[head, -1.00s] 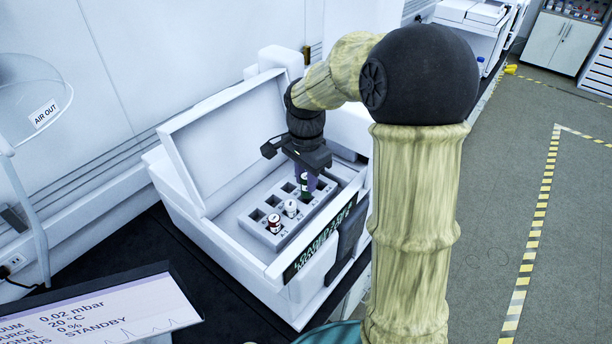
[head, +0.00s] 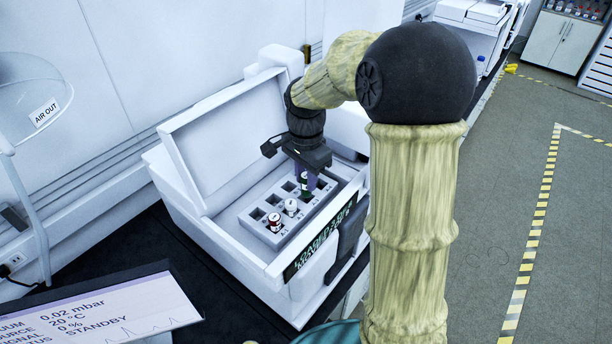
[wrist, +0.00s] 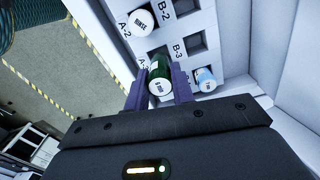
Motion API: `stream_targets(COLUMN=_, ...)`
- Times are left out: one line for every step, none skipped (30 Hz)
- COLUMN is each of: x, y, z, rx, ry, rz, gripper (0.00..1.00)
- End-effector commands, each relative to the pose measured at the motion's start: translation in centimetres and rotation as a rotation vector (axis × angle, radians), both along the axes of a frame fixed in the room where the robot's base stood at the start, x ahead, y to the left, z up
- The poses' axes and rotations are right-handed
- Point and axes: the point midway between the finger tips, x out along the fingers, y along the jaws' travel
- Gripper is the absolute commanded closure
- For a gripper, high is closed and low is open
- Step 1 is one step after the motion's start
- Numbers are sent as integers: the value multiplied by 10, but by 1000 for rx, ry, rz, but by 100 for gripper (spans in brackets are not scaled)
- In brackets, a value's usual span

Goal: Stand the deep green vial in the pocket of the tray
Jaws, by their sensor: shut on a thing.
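My gripper (head: 309,177) is shut on the deep green vial (head: 305,187), over the far part of the grey tray (head: 268,236) inside the open white machine. In the wrist view the green vial (wrist: 160,72), with a white top, sits between the two purple fingers (wrist: 160,92). It looks about upright at the pocket by the A-3 label. I cannot tell how deep its base is, as the fingers and vial hide the pocket.
In the tray stand a red-and-white vial (head: 273,222), a white vial marked RINSE (head: 290,207) and a light blue vial (wrist: 205,78). Several pockets are empty, including B-3 (wrist: 190,42). The machine's raised lid (head: 225,130) stands behind the tray.

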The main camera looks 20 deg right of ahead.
Motion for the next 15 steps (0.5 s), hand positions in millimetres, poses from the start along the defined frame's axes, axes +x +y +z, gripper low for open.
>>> stream_targets(x=0, y=0, z=-2, rx=0, ry=0, rz=0, gripper=98)
stream_targets(x=0, y=0, z=-2, rx=0, ry=0, rz=0, gripper=98)
stream_targets(x=0, y=0, z=-4, rx=0, ry=0, rz=0, gripper=98)
stream_targets(x=0, y=0, z=-5, rx=0, ry=0, rz=0, gripper=98)
stream_targets(x=0, y=0, z=-6, rx=0, ry=0, rz=0, gripper=98)
stream_targets(x=0, y=0, z=-7, rx=0, ry=0, rz=0, gripper=98)
stream_targets(x=0, y=0, z=-8, rx=0, ry=0, rz=0, gripper=98)
stream_targets(x=0, y=0, z=-9, rx=0, ry=0, rz=0, gripper=98)
stream_targets(x=0, y=0, z=-10, rx=0, ry=0, rz=0, gripper=98)
stream_targets(x=0, y=0, z=-11, rx=0, ry=0, rz=0, gripper=98)
stream_targets(x=0, y=0, z=-11, rx=0, ry=0, rz=0, gripper=98)
stream_targets(x=0, y=0, z=-12, rx=0, ry=0, rz=0, gripper=98)
stream_targets(x=0, y=0, z=-13, rx=0, ry=0, rz=0, gripper=98)
stream_targets(x=0, y=0, z=-14, rx=0, ry=0, rz=0, gripper=98)
stream_targets(x=0, y=0, z=-15, rx=0, ry=0, rz=0, gripper=98)
